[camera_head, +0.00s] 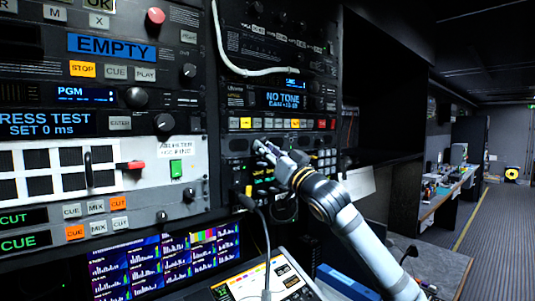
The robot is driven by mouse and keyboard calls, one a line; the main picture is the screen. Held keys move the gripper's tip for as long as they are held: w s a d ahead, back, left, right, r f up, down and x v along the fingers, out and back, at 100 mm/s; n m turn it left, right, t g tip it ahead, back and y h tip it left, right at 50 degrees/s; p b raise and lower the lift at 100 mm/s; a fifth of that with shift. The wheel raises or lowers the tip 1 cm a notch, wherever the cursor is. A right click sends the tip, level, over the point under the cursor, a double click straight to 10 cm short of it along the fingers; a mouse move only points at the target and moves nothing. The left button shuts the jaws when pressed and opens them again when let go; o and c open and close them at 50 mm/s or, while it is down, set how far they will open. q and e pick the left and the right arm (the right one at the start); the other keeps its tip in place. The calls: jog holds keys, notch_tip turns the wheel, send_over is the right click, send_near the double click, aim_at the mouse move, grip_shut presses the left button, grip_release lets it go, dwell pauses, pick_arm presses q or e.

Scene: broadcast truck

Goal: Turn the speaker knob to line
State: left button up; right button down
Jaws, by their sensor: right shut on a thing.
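My right gripper (261,148) reaches in from the lower right to the rack panel with the speaker grilles (240,146). Its fingers are shut on a small knob at the panel face, taken to be the speaker knob. The fingers hide the knob, so its pointer and any line mark cannot be read. My left gripper is not in view.
Above is a unit reading NO TONE (283,100) with a row of lit buttons. A white cable (250,72) hangs across the upper rack. A tilted touch panel (262,282) stands below my right arm. The aisle (500,225) at right is clear.

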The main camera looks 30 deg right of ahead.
jog(key=shift+m, duration=0.3)
jog(key=c, duration=1.1)
grip_release()
jog(key=shift+o, duration=0.2)
jog(key=shift+r, duration=0.15)
notch_tip(320, 180, up, 10)
jog(key=shift+f, duration=0.1)
